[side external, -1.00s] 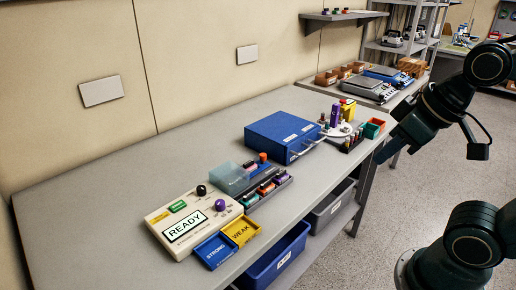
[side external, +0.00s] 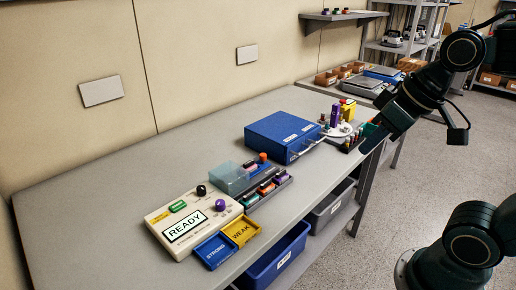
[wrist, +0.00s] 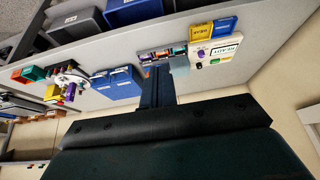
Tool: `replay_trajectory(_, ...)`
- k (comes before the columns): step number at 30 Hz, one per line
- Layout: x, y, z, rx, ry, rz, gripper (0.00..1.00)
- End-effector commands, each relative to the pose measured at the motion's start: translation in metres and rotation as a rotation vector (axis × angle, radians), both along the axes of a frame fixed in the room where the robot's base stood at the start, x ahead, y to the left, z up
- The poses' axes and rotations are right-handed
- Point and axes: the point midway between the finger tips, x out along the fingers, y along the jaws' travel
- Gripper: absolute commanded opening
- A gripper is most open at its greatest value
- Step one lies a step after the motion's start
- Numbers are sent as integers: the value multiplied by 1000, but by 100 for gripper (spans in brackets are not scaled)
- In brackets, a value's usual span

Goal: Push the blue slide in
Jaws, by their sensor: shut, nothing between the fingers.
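A blue box-shaped unit (side external: 283,137) with pale labels and a thin metal handle (side external: 314,145) on its right-front side sits mid-table. I take it to hold the blue slide; how far the slide is out I cannot tell. The blue unit also shows in the wrist view (wrist: 116,84). My gripper (side external: 364,149) is shut and empty, pointing down and left, right of the blue unit and apart from it, near the table's right-front edge. In the wrist view my gripper (wrist: 158,72) appears as dark closed fingers.
A rack of colored items (side external: 268,186) and a white panel reading READY (side external: 193,222) are left. Blue and yellow trays (side external: 214,251) lie at the front. The table's back left is clear.

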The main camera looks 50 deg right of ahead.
Motion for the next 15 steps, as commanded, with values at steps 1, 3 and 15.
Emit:
replay_trajectory(1, 10, -1, 1, 4, 8, -1, 0)
replay_trajectory(3, 23, -2, 3, 12, 14, 4, 0)
replay_trajectory(15, 109, -20, 0, 79, 42, 25, 0)
